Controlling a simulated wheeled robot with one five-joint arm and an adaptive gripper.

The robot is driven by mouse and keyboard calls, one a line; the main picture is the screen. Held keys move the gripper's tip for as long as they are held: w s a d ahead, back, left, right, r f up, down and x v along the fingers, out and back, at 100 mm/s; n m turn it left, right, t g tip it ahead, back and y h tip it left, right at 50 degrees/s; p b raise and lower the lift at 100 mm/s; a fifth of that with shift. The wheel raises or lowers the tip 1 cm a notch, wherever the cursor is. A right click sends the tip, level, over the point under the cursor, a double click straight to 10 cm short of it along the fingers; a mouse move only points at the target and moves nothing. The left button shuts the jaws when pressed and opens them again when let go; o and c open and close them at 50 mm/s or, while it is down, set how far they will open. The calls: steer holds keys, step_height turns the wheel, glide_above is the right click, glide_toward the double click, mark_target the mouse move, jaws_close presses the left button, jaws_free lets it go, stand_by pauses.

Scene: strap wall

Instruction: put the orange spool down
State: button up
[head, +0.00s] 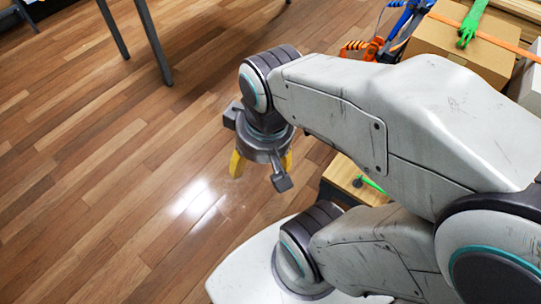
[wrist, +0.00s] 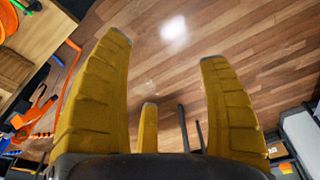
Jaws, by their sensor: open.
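My gripper (head: 262,167) hangs over the bare wood floor in the head view, its yellow fingers pointing down. In the wrist view my gripper (wrist: 165,50) has its fingers spread wide, with only floor showing between them and nothing held. An orange round thing (wrist: 7,22) lies on a wooden surface at the top left of the wrist view, cut off by the edge. It may be the orange spool, but I cannot be sure. It stands well apart from the fingers. No orange spool can be made out in the head view, where my arm hides much of the right side.
A low wooden top (head: 350,176) with a green strap on it shows partly behind my arm. A cardboard box (head: 455,52) with orange and green straps stands at the upper right, beside blue and orange straps (head: 378,46). Dark legs (head: 152,40) stand at the upper left. The floor at left is clear.

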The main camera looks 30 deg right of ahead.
steer(key=s+d+f+m+g+y+p, duration=0.1)
steer(key=s+d+f+m+p, duration=0.1)
steer(key=s+d+f+m, duration=0.6)
steer(key=s+d+f+m+g+y+p, duration=0.15)
steer(key=d+m, duration=0.35)
steer(key=d, duration=0.7)
steer(key=s+d+f+m+g+y+p, duration=0.1)
steer(key=s+d+f+m+y+p, duration=0.15)
steer(key=s+d+f+m, duration=0.55)
steer(key=w+d+m+h, duration=0.1)
steer(key=d+m, duration=0.1)
steer(key=d, duration=0.3)
steer(key=w+d+r+m+h, duration=0.1)
steer(key=w+d+m+h, duration=0.1)
steer(key=d, duration=0.2)
steer(key=w+d+r+m+t+h, duration=0.1)
steer(key=d+m, duration=0.1)
steer(key=d, duration=0.3)
steer(key=shift+w+d, duration=0.25)
steer(key=shift+d, duration=0.1)
steer(key=m, duration=0.2)
steer(key=d+m+h, duration=0.1)
steer(key=m, duration=0.1)
steer(key=shift+m, duration=0.3)
steer(key=shift+f+m, duration=0.4)
steer(key=shift+f, duration=0.2)
steer(key=shift+w+d+f, duration=0.1)
steer(key=shift+f, duration=1.45)
steer(key=shift+w+d+f, duration=0.1)
steer(key=shift+f, duration=1.4)
